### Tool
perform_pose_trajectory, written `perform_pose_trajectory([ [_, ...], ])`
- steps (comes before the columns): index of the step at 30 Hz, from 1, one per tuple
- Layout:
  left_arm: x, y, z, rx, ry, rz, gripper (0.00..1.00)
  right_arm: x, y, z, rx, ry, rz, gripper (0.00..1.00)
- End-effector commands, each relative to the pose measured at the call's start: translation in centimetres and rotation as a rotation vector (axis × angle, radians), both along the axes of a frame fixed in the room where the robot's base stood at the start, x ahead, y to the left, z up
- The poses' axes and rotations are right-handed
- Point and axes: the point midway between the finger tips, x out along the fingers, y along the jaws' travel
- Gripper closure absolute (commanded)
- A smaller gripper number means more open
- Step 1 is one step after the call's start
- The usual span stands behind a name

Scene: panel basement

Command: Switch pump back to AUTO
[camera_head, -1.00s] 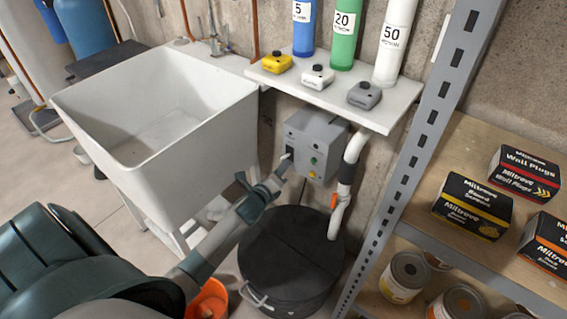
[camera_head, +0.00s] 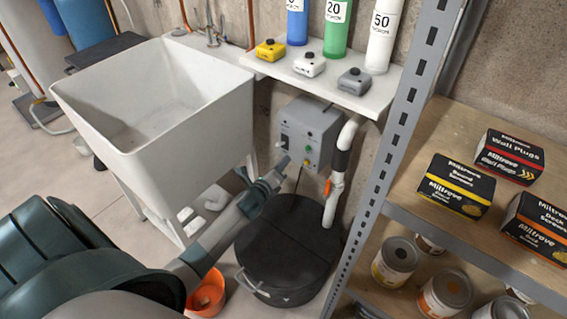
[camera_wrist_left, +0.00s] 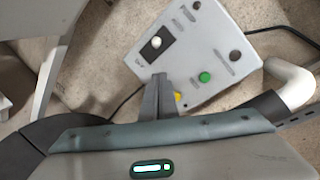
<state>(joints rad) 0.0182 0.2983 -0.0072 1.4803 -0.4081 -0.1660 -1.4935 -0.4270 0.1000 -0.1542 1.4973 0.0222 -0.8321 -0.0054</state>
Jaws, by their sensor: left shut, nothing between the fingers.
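The grey pump control box (camera_head: 312,128) hangs on the wall below the white shelf. Its black switch plate with a pale knob (camera_head: 284,142) is on the left of its face. In the left wrist view the box (camera_wrist_left: 218,50) shows the white switch knob (camera_wrist_left: 156,42), a bright green button (camera_wrist_left: 205,77), and a yellow one (camera_wrist_left: 180,98) partly hidden by a finger. The small labels are unreadable, so the switch position cannot be told. My left gripper (camera_head: 282,166) is shut and empty, just below the switch and apparently apart from it. My right gripper is not in view.
A black-lidded sump (camera_head: 290,245) stands below the box, with a white pipe (camera_head: 335,190) on its right. A white sink (camera_head: 150,100) is on the left. A metal shelf rack (camera_head: 400,150) with boxes and tins closes off the right. An orange bucket (camera_head: 208,295) sits on the floor.

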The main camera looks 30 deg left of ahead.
Motion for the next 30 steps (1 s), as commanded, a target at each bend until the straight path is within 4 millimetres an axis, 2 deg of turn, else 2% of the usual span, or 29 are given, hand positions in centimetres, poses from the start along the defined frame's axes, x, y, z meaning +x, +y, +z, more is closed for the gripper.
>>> perform_pose_trajectory([
  [2,0.1,0.1,-0.4,0.001,0.000,0.000,1.00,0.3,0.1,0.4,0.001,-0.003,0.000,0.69],
  [8,-2.1,-0.2,0.4,0.001,0.000,0.000,1.00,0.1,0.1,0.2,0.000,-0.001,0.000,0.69],
  [21,-8.1,-1.0,2.2,0.001,0.000,0.000,1.00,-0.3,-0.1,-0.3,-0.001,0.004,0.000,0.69],
  [30,-9.5,-1.2,2.7,0.000,-0.001,-0.001,1.00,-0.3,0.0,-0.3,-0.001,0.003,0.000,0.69],
])
